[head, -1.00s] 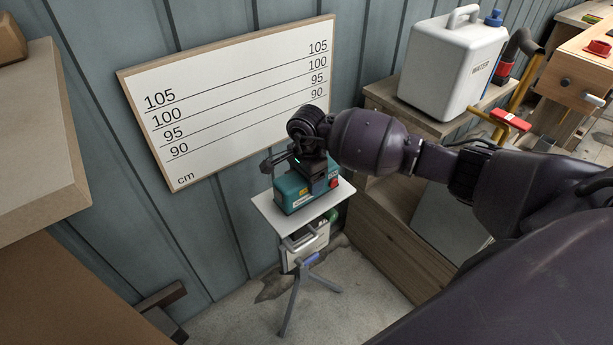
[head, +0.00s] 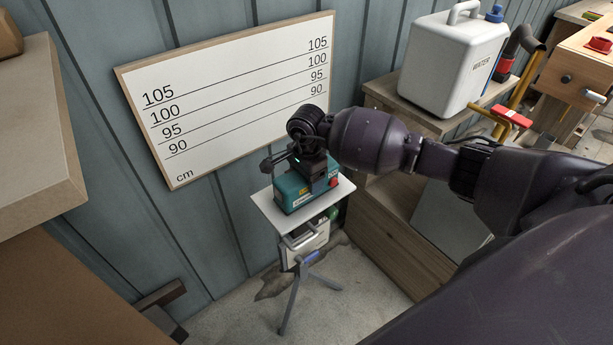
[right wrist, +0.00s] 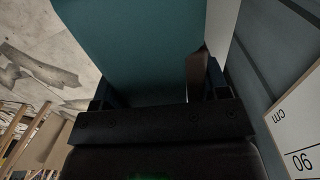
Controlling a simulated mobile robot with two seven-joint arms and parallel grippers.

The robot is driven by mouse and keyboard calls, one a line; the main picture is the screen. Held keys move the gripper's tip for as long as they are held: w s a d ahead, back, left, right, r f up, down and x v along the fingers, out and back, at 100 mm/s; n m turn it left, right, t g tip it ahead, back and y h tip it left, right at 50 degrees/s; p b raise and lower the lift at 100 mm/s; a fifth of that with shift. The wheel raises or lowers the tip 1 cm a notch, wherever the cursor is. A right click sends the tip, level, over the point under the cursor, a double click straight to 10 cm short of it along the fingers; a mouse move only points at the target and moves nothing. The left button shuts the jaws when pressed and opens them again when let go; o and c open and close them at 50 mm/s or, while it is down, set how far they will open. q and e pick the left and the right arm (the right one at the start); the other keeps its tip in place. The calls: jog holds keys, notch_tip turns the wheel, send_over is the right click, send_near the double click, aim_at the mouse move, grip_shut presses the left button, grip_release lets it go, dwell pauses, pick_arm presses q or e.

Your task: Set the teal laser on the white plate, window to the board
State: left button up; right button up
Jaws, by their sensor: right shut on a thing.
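The teal laser (head: 296,197) is a small box with a yellow label and a red knob at its right end. It is at the white plate (head: 335,196) on top of a tripod stand; I cannot tell whether it touches the plate. My right gripper (head: 317,172) comes down from above and is shut on the laser's top. In the right wrist view the teal body (right wrist: 130,50) fills the space between the fingers. Which face carries the window is not visible. The board (head: 230,95) with height lines hangs on the wall behind the plate. My left gripper is out of view.
The tripod (head: 292,295) stands on the concrete floor close to the wall. A wooden cabinet (head: 395,245) with a white water container (head: 455,62) is to its right. A bench top (head: 45,140) juts in at the left.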

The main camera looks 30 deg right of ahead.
jog(key=o, duration=1.3)
jog(key=shift+o, duration=0.2)
jog(key=shift+f, duration=0.1)
